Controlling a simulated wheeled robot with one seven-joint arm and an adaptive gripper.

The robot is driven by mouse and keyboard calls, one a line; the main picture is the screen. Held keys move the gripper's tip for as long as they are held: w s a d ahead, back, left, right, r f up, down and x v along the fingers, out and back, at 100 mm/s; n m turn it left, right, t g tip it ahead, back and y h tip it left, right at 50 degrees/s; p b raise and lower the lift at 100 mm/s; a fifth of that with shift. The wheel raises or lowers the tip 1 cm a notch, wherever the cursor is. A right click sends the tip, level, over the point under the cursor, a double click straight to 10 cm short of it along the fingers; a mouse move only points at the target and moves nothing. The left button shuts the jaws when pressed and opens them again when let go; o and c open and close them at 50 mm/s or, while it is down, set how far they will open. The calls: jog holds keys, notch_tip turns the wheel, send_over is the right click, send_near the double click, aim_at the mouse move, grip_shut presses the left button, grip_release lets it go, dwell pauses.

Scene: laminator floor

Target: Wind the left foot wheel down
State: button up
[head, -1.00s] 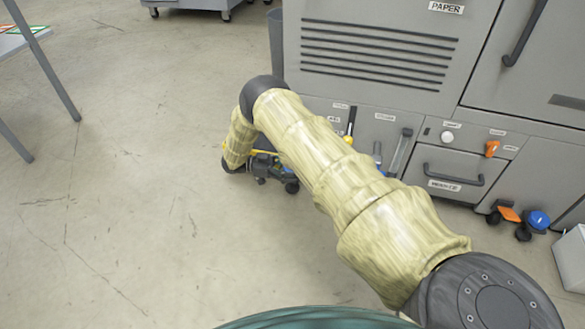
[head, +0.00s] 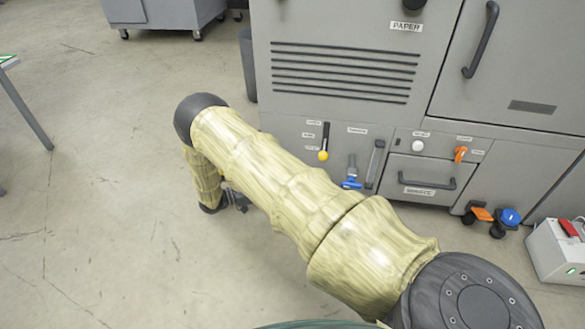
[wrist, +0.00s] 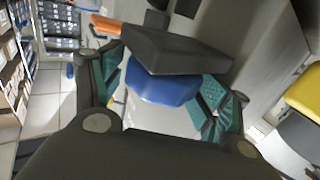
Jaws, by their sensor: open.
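A blue wheel (wrist: 160,86) sits between the two teal-padded fingers of my gripper (wrist: 168,88) in the wrist view. The fingers are open, one on each side of it. A dark grey block (wrist: 178,50) partly covers the wheel. I cannot tell whether the pads touch it. In the head view my gripper (head: 236,196) is low by the floor, mostly hidden behind my forearm. The left foot wheel is hidden there too. The other foot's blue wheel (head: 510,217) shows at the machine's lower right, beside an orange part (head: 482,214).
The grey machine (head: 345,25) fills the back. Its front has a yellow-knobbed lever (head: 323,154), a blue-handled valve (head: 351,182), an orange knob (head: 460,154) and a drawer (head: 420,180). A white box (head: 557,250) stands at right. Floor at left is clear.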

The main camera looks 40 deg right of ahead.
jog(key=shift+n+t+h+p, duration=0.15)
jog(key=shift+n+t+p, duration=0.35)
jog(key=shift+n+t, duration=1.3)
jog(key=shift+n+t+h+p, duration=0.15)
jog(key=shift+n+t+p, duration=0.6)
jog(key=shift+t, duration=1.85)
jog(key=shift+n+t+y, duration=0.4)
jog(key=shift+n+t, duration=0.75)
jog(key=shift+t, duration=0.15)
jog(key=shift+a+r+n+t, duration=0.15)
jog(key=shift+n+t, duration=0.15)
jog(key=shift+t, duration=0.2)
jog(key=p+v, duration=0.5)
jog(key=v, duration=0.6)
jog(key=s+d+f+n+y+p, duration=0.1)
jog(key=s+d+n+y+p, duration=0.1)
jog(key=s+d+n+y, duration=0.35)
jog(key=s+a+n+g+y+p, duration=0.1)
jog(key=s+a+y, duration=0.3)
jog(key=s, duration=0.6)
jog(key=s+a+r+n+g+y+p, duration=0.1)
jog(key=s+a+n+g+y+p, duration=0.1)
jog(key=s, duration=0.8)
jog(key=shift+s+a+r+n+g+y, duration=0.2)
jog(key=shift+a+n+g+y, duration=0.4)
jog(key=shift+a+n+y, duration=0.9)
